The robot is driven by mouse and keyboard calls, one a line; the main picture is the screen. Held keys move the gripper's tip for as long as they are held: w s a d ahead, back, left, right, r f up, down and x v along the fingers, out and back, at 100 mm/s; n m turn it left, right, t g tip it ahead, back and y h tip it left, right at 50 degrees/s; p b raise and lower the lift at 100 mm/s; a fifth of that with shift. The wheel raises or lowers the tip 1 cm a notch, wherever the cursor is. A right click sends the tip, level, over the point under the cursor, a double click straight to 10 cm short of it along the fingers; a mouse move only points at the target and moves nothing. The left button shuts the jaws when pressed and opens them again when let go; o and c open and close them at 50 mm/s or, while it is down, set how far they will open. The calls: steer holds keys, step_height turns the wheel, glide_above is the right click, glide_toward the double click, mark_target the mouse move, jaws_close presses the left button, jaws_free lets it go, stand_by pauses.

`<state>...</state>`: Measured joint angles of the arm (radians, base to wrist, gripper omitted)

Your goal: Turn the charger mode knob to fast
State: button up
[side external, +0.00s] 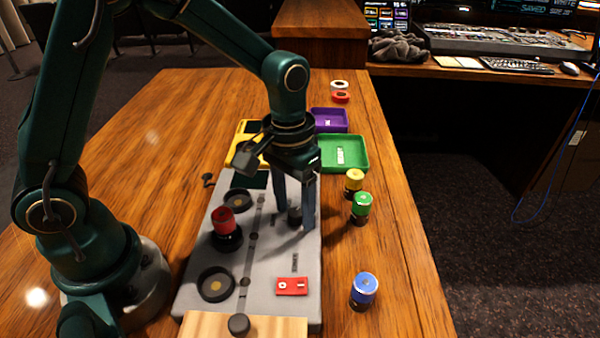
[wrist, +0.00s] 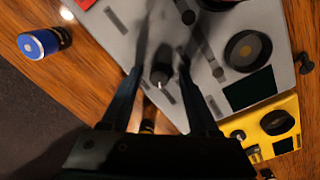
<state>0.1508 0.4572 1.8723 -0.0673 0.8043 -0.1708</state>
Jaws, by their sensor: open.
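A small dark round knob (side external: 295,214) stands on the grey panel (side external: 275,256), near its right edge in the side external view. In the wrist view the knob (wrist: 161,74) shows a short white pointer mark on its rim. My gripper (side external: 294,222) points down over the panel with its fingers on either side of the knob. In the wrist view my gripper (wrist: 161,68) is open, with a gap visible between the knob and each finger. The panel labels are too small to read, so the fast position cannot be told.
A red cylinder (side external: 224,220) stands in a round black holder on the panel. A red switch plate (side external: 292,286) is near the front. Blue (side external: 365,288), green (side external: 361,206) and yellow (side external: 354,181) cylinders stand to the right. Green (side external: 342,166) and purple (side external: 344,120) trays lie behind.

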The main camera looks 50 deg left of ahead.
jaws_close()
steer(key=shift+n, duration=0.3)
steer(key=n, duration=1.1)
steer(key=shift+t, duration=0.3)
stand_by(0.4)
jaws_free()
steer(key=shift+s+d, duration=0.1)
